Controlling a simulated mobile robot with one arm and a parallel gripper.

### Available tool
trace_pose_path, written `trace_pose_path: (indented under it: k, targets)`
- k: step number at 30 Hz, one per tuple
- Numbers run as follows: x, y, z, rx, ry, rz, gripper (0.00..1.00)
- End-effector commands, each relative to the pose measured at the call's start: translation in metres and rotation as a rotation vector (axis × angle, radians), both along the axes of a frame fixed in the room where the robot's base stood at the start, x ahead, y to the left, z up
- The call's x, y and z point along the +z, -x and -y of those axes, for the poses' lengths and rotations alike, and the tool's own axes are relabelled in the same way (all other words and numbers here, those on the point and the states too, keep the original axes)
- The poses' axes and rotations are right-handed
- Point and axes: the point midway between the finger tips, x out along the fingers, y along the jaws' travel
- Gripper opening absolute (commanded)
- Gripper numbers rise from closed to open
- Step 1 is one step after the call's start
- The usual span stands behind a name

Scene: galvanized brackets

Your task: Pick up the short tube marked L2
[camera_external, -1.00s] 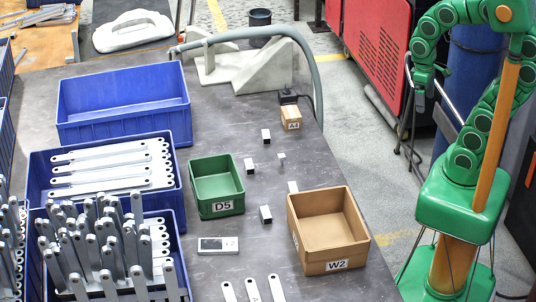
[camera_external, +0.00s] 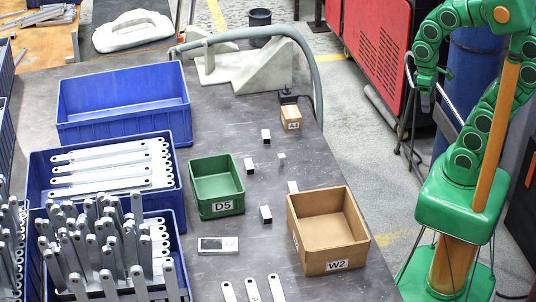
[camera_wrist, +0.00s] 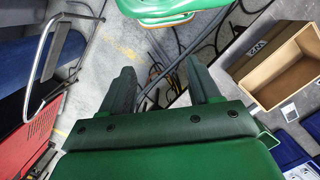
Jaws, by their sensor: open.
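Several short, bright metal square tubes stand or lie on the grey table in the external view: one at the back (camera_external: 266,136), one beside the green bin (camera_external: 249,165), a smaller one (camera_external: 281,158), one partly hidden behind the W2 box (camera_external: 293,187) and one left of that box (camera_external: 266,214). No L2 mark can be read on any of them. My gripper (camera_external: 426,98) hangs off the table's right side, over the floor, far from the tubes. In the wrist view my gripper (camera_wrist: 161,85) has its two dark fingers apart, with nothing between them.
An open brown box W2 (camera_external: 334,252) stands at the table's right edge; it also shows in the wrist view (camera_wrist: 250,70). A green bin D5 (camera_external: 222,208), a small box A4 (camera_external: 291,124) and blue crates (camera_external: 125,133) stand around the tubes. Bare tabletop surrounds the tubes.

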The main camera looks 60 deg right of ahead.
Motion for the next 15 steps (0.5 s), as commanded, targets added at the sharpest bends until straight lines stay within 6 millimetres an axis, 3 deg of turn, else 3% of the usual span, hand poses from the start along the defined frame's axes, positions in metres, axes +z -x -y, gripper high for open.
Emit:
trace_pose_path:
  k: [15]
  targets:
    - [-0.014,-0.094,0.039,0.339,0.181,-0.076,0.62]
